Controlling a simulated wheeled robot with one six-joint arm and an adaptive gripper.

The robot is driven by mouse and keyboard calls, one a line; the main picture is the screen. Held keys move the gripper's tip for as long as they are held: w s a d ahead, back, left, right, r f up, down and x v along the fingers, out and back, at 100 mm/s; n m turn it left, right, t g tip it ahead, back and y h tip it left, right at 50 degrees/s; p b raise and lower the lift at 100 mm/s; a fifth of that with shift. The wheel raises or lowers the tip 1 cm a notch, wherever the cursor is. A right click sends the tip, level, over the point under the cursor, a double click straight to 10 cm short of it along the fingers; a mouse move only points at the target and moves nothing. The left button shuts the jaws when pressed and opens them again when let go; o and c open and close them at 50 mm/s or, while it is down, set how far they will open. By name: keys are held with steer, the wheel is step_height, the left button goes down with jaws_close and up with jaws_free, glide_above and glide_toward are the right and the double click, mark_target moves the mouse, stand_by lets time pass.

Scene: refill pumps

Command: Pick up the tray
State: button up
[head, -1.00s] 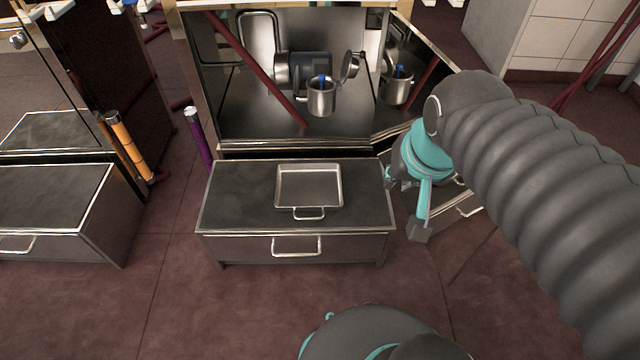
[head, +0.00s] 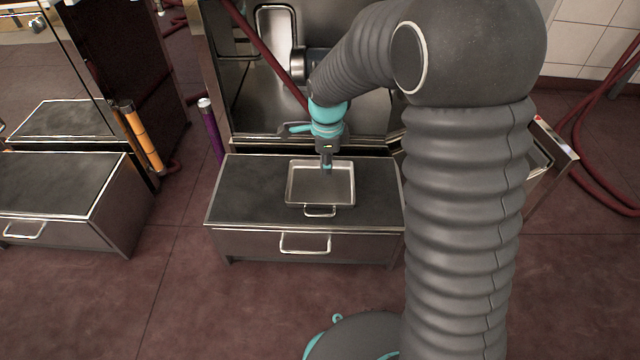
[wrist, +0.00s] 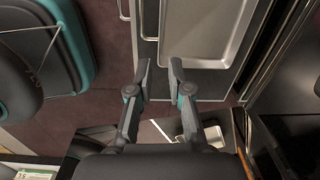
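The tray (head: 305,190) is a shallow, rectangular metal pan with a wire handle on its near side. It lies flat on the dark top of a low drawer unit (head: 232,195). My gripper (head: 327,168) points down above the tray's far part in the head view. In the wrist view the tray (wrist: 205,40) fills the upper middle, its handle at the left. There my gripper (wrist: 160,68) shows two fingers spread apart with nothing between them. The gap between the fingertips and the tray is hard to judge.
The drawer unit has a front handle (head: 305,243). Behind it stands an open metal cabinet (head: 255,118), partly hidden by my arm. A purple tube (head: 211,135) and an orange tube (head: 143,140) stand to the left. Red hoses (head: 590,160) lie at the right. The near floor is clear.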

mark_target(320, 204)
steer(key=shift+m, duration=0.5)
steer(key=f, duration=0.5)
steer(key=a+f+b, duration=0.1)
steer(key=f, duration=1)
steer(key=shift+w+a+f+b, duration=0.1)
steer(key=shift+w+a+b, duration=0.1)
steer(key=shift+w+b, duration=0.15)
steer(key=shift+c, duration=0.2)
jaws_close()
